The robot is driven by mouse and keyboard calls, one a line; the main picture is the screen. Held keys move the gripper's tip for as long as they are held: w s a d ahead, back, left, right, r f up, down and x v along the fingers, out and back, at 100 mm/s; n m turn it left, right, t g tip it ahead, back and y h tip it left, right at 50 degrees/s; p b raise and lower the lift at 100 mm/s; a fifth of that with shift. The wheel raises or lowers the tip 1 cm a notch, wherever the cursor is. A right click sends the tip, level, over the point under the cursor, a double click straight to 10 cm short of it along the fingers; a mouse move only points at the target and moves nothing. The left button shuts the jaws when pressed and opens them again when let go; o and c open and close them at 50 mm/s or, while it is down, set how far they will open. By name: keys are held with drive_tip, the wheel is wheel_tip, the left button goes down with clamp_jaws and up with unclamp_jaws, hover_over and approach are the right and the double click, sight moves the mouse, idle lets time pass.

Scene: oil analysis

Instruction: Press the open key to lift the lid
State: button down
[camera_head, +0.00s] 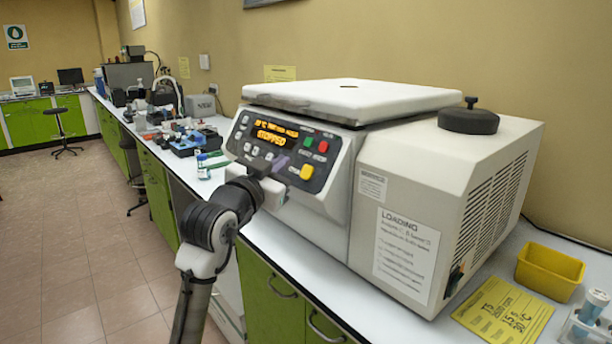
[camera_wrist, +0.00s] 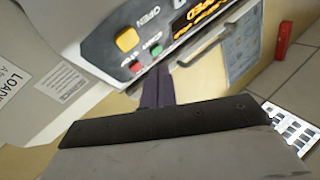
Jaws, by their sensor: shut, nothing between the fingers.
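The centrifuge (camera_head: 430,165) is a large pale box on the bench. Its white lid (camera_head: 350,98) lies flat on top. The yellow open key (camera_head: 306,172) is at the panel's lower right; in the wrist view the yellow key (camera_wrist: 127,39) sits beside the word OPEN. My gripper (camera_head: 280,163) is shut and empty, in front of the panel, left of the yellow key. In the wrist view its dark fingertips (camera_wrist: 158,85) are below and right of that key. Contact with the panel cannot be told.
Green (camera_head: 302,154) and red (camera_head: 323,147) buttons are close to the yellow key. A black knobbed disc (camera_head: 468,120) sits on the housing. A yellow bin (camera_head: 549,272) and yellow card (camera_head: 503,309) lie at the right. A vial (camera_head: 203,167) stands left of the centrifuge.

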sight(305, 166)
drive_tip(key=shift+w+d+f+b, duration=0.2)
drive_tip(key=shift+w+d+f, duration=0.35)
drive_tip(key=shift+d, duration=0.15)
drive_tip(key=shift+w+d+f+b, duration=0.2)
drive_tip(key=shift+w+d+f, duration=0.25)
drive_tip(key=shift+d+f, duration=0.15)
drive_tip(key=shift+d, duration=0.1)
idle(1.1)
drive_tip(key=shift+w+d+f, duration=0.15)
drive_tip(key=shift+w+d, duration=0.05)
drive_tip(key=shift+d, duration=0.05)
drive_tip(key=shift+w+d+f, duration=0.2)
drive_tip(key=shift+d+f, duration=0.05)
idle(1.0)
drive_tip(key=shift+a+r, duration=0.1)
drive_tip(key=shift+s+a+r, duration=0.3)
drive_tip(key=shift+s+a, duration=0.1)
drive_tip(key=shift+a, duration=0.05)
drive_tip(key=shift+a+r, duration=0.1)
drive_tip(key=shift+s+a+r+p, duration=0.25)
drive_tip(key=shift+s+a+r, duration=0.4)
drive_tip(key=shift+a, duration=0.15)
drive_tip(key=shift+s+a+r+p, duration=0.2)
drive_tip(key=shift+s+a+r, duration=0.45)
drive_tip(key=shift+a, duration=0.15)
